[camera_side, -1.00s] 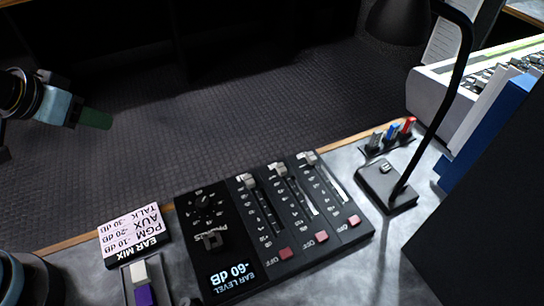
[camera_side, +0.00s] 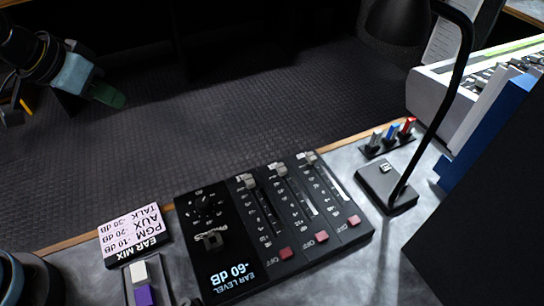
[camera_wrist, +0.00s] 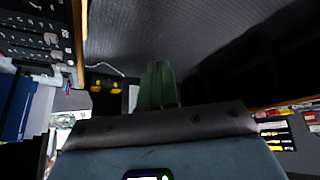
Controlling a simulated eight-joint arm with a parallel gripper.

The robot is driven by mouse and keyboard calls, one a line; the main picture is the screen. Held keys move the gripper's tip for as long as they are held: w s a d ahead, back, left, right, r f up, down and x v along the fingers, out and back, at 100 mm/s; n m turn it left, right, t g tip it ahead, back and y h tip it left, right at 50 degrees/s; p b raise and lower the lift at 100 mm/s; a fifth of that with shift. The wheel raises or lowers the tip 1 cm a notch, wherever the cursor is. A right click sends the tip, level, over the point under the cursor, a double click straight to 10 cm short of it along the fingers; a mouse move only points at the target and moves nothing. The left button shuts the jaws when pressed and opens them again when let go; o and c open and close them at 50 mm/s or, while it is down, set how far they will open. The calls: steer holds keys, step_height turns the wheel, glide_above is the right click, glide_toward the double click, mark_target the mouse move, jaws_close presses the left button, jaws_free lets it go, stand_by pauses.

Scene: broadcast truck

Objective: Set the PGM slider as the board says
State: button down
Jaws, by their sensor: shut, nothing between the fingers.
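A black mixer panel (camera_side: 233,248) lies on the desk. It has three slider tracks whose grey knobs, the left (camera_side: 247,181), middle (camera_side: 281,169) and right (camera_side: 310,158), all sit at the far end. I cannot read which is PGM. The panel's display (camera_side: 232,277) reads -60 dB, EAR LEVEL. The pink board (camera_side: 133,228), upside down in the side view, is headed EAR MIX; its PGM line appears to read -10 dB. My gripper (camera_side: 108,95), with green fingers, is shut and empty, high at the upper left, away from the panel. The fingers also show in the wrist view (camera_wrist: 158,85).
Red buttons (camera_side: 322,237) line the near ends of the tracks. A black lamp (camera_side: 388,186) stands right of the panel, near a rack of coloured pieces (camera_side: 388,138). A white-and-purple block (camera_side: 142,280) stands left of the panel. The dark floor beyond the desk is clear.

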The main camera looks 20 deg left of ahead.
mark_target(311, 158)
steer(key=w+d+r+m+g+h, duration=0.1)
steer(key=w+d+m+g+h, duration=0.25)
steer(key=w+d, duration=0.7)
steer(key=w+d+f+m+g+h, duration=0.3)
steer(key=w+d+f+m, duration=0.25)
steer(key=d, duration=0.45)
steer(key=shift+s+d+f, duration=0.5)
steer(key=shift+d+f, duration=0.9)
steer(key=shift+d, duration=0.2)
steer(key=shift+s+d+f, duration=0.45)
steer(key=shift+d+f, duration=0.9)
steer(key=shift+d, duration=0.2)
steer(key=shift+s+d+f, duration=0.5)
steer(key=shift+d+f, duration=0.9)
steer(key=shift+d, duration=0.2)
steer(key=shift+s, duration=0.1)
